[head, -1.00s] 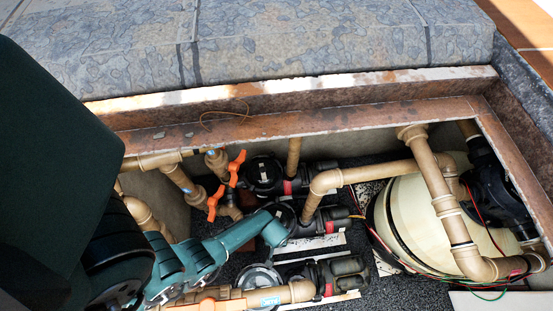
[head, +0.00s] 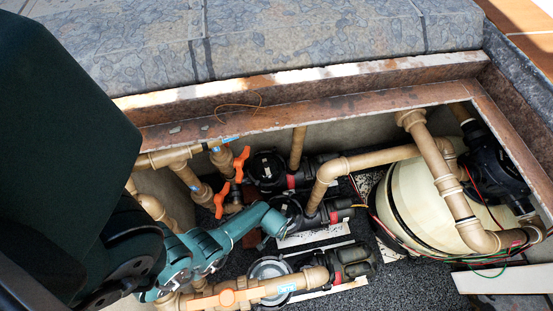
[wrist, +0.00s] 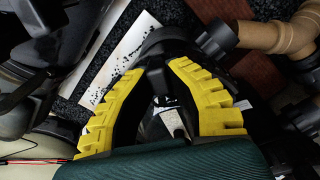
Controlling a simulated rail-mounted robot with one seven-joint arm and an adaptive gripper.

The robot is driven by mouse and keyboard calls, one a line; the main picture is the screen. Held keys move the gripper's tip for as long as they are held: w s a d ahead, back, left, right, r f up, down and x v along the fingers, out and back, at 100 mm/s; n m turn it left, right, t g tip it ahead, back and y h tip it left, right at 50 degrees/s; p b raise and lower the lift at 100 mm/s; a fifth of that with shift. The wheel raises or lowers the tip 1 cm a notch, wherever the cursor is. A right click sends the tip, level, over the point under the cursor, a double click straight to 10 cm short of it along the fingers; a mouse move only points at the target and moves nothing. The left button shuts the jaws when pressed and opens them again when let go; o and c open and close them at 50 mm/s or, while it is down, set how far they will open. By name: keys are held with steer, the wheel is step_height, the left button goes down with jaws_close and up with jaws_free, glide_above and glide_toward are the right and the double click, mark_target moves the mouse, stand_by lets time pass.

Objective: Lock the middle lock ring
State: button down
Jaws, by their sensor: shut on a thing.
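The middle pump (head: 292,209) sits in the pit between a far and a near pump; its lock ring is mostly hidden by my arm in the head view. My teal wrist is over the left side of this pump, and my fingers are hidden there. In the wrist view my gripper (wrist: 158,70) has yellow-padded fingers on either side of a black part (wrist: 158,78), apparently a tab of the middle lock ring. It is shut on this part. The full ring and its turn angle cannot be made out.
The far pump (head: 267,171) and near pump lid (head: 269,269) stand close by. Orange valve handles (head: 241,164) and tan pipes (head: 330,172) crowd the pit. A cream tank (head: 405,205) with loose wires is at right. The rusty pit rim (head: 300,115) runs behind.

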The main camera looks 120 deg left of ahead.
steer(key=shift+s+d, duration=0.1)
steer(key=shift+s, duration=0.1)
stand_by(0.5)
steer(key=c, duration=1)
jaws_free()
steer(key=shift+r, duration=0.1)
steer(key=shift+r, duration=0.4)
step_height(320, 180, up, 11)
